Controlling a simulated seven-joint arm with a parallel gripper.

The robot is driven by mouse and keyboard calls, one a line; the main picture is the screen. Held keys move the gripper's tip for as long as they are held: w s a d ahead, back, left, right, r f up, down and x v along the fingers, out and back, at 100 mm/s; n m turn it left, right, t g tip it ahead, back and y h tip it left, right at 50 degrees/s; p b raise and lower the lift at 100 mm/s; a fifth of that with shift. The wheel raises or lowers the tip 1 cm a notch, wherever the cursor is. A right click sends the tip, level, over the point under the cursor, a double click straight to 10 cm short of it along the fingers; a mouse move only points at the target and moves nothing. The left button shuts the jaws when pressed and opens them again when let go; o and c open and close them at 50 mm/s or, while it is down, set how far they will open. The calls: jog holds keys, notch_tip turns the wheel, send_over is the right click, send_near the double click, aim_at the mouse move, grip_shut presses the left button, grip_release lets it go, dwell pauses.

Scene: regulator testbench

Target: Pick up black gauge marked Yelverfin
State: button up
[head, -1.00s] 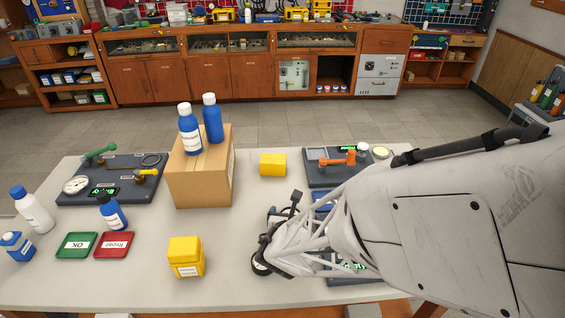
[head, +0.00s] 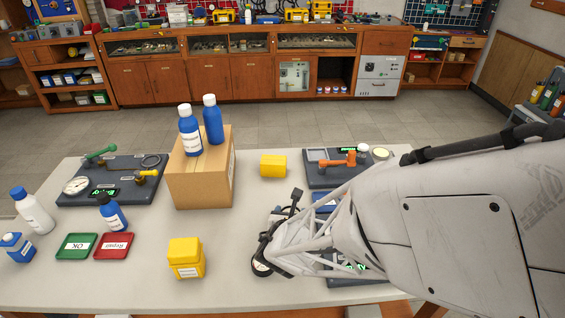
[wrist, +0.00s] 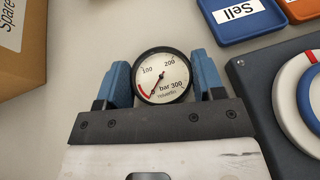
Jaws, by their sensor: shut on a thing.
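The black-rimmed gauge (wrist: 162,76) has a white face marked in bar up to 300, a red needle mark and small print that looks like Yelverfin. It sits between the two blue fingers of my gripper (wrist: 164,80), which are shut on its sides. In the head view the gauge (head: 260,263) shows partly at the end of my gripper (head: 268,245), over the table right of the middle. My arm hides part of it, and I cannot tell how high above the tabletop it is.
A blue Sell tray (wrist: 240,14) and an orange tray (wrist: 303,6) lie beyond the gripper. A dark test panel (wrist: 252,88) is close on the right.

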jog(key=r, duration=0.2)
jog(key=shift+s+d+r, duration=0.1)
jog(key=shift+s+r, duration=0.25)
jog(key=shift+s, duration=0.05)
jog(key=s+d, duration=0.1)
jog(key=s, duration=0.4)
jog(key=s+d+r, duration=0.1)
jog(key=s, duration=0.4)
jog(key=s+d, duration=0.1)
jog(key=s, duration=0.3)
jog(key=shift+s+d+r, duration=0.15)
jog(key=shift+s+d, duration=0.05)
jog(key=shift+s, duration=0.2)
